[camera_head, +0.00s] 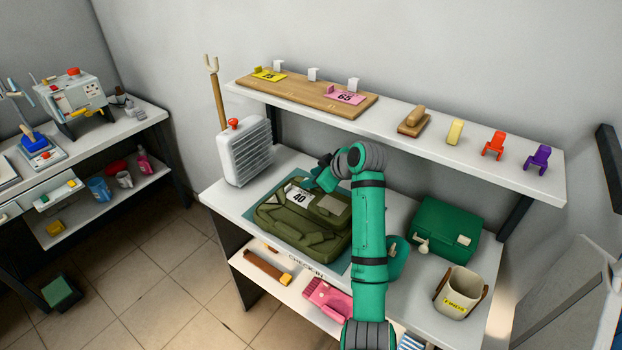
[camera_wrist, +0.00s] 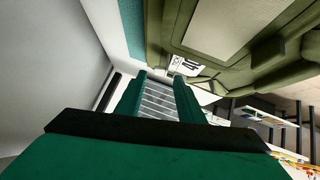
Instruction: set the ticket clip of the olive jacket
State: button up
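The folded olive jacket (camera_head: 318,237) lies on a teal mat (camera_head: 247,213) on the white bench. A white ticket marked 40 (camera_head: 298,196) is at its upper left part; the ticket also shows in the wrist view (camera_wrist: 184,67), right of my fingers. I cannot make out its clip. My gripper (camera_head: 315,182) is just above the jacket's back edge, close to the ticket. In the wrist view my two green fingers (camera_wrist: 160,84) are apart, with only the distant grey slatted unit visible between them. Contact with the ticket cannot be told.
The slatted unit (camera_head: 244,152) stands at the bench's left end. The shelf (camera_head: 390,131) above holds a wooden board (camera_head: 313,94) with yellow and pink tickets, plus orange (camera_head: 494,145) and purple (camera_head: 537,158) clip-like pieces. A green case (camera_head: 444,228) and a beige bin (camera_head: 459,290) stand right of my arm.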

jog(key=shift+v, duration=2.9)
